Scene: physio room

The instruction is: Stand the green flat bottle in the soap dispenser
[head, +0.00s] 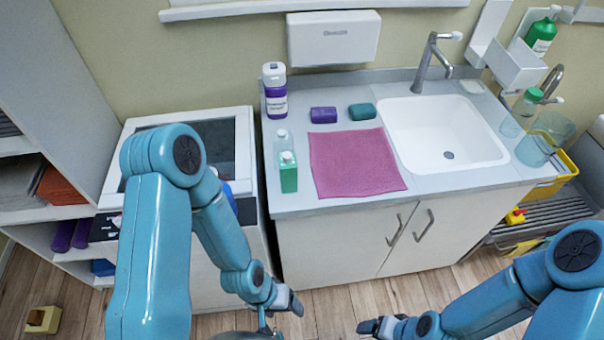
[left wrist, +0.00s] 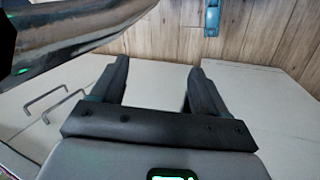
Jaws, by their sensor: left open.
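The green flat bottle (head: 288,175) stands upright near the left front of the counter, a clear bottle (head: 281,139) close behind it. The white soap dispenser (head: 518,66) is a bracket on the wall right of the sink. My left gripper (head: 283,312) is low in front of the cabinet, below the counter and apart from the bottle. The left wrist view shows its jaws (left wrist: 158,85) open and empty. My right gripper (head: 372,326) is low at the bottom, its jaws unclear.
The counter (head: 300,205) also holds a purple-labelled bottle (head: 275,90), two soap bars (head: 323,114), a pink cloth (head: 352,165) and the sink (head: 445,150). A tall tap (head: 428,60) rises behind the sink. Clear containers (head: 538,147) stand at the right end.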

